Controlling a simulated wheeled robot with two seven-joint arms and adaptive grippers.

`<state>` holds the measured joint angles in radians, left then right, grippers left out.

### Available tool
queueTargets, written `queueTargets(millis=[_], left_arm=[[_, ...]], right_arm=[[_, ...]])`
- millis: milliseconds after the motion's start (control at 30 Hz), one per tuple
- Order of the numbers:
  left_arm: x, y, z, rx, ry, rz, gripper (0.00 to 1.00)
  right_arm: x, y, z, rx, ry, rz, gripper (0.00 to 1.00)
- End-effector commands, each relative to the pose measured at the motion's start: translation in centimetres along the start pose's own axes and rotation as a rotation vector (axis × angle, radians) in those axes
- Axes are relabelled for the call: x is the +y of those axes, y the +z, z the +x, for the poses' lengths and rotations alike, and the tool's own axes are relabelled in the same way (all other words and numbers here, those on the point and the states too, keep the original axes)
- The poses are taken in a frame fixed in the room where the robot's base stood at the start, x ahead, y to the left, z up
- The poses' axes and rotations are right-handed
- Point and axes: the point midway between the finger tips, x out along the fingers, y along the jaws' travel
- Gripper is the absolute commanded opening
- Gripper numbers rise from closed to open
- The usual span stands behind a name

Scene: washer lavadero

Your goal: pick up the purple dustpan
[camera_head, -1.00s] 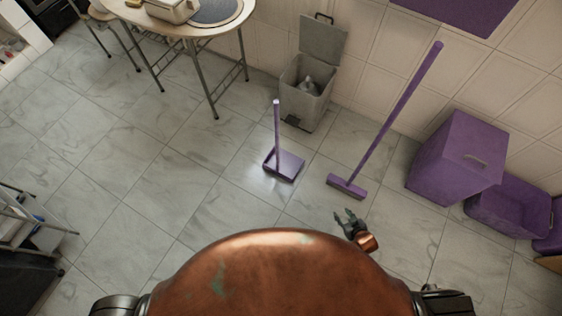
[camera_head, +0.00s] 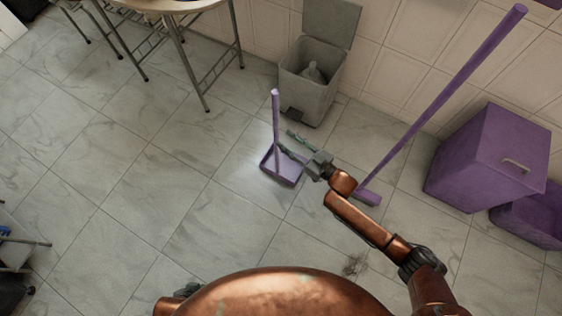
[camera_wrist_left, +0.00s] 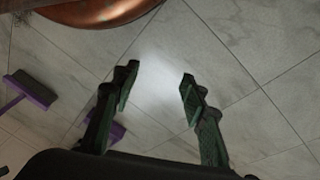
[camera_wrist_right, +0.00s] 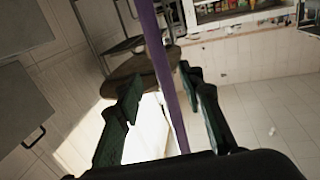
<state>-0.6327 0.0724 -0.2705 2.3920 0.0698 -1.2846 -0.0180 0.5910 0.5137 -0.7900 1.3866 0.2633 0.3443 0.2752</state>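The purple dustpan (camera_head: 283,168) stands on the tiled floor with its long handle (camera_head: 276,112) upright. My right gripper (camera_head: 288,142) is beside the handle, above the pan, with its fingers apart. In the right wrist view the purple handle (camera_wrist_right: 165,60) runs between the two open fingers (camera_wrist_right: 160,86); I cannot tell whether either touches it. My left gripper (camera_wrist_left: 156,78) is open and empty over bare floor in the left wrist view. Part of the pan (camera_wrist_left: 117,133) shows behind one of its fingers there.
A purple broom (camera_head: 440,90) leans on the wall, its head (camera_head: 367,197) partly behind my right arm. A grey bin (camera_head: 308,88) with its lid up stands behind the dustpan. Purple boxes (camera_head: 483,158) are at right. A table (camera_head: 170,5) is at upper left.

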Motion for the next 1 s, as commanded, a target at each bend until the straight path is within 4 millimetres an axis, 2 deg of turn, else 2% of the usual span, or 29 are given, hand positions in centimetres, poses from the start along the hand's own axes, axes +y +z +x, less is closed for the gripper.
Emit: queueTargets(millis=[167, 400, 500, 800, 1000], left_arm=[[0.5, -0.7, 1.5, 0.04, 0.018, 0.002, 0.4], [1.8, -2.7, 4.9, 0.153, 0.062, -0.001, 0.4], [2.2, -3.3, 5.6, 0.188, 0.073, -0.003, 0.4], [2.4, -3.7, 5.7, 0.208, 0.078, -0.004, 0.4], [2.4, -3.7, 5.7, 0.207, 0.078, -0.004, 0.4]], right_arm=[[-0.1, 0.1, 1.2, 0.0, 0.0, 0.001, 0.35], [-0.4, 0.3, 4.2, -0.002, 0.001, 0.003, 0.35], [-0.3, 0.2, 5.1, -0.002, 0.002, 0.001, 0.35], [-0.3, -0.2, 5.5, -0.002, 0.003, -0.001, 0.35], [-0.3, -0.1, 5.4, -0.002, 0.003, -0.001, 0.22]])
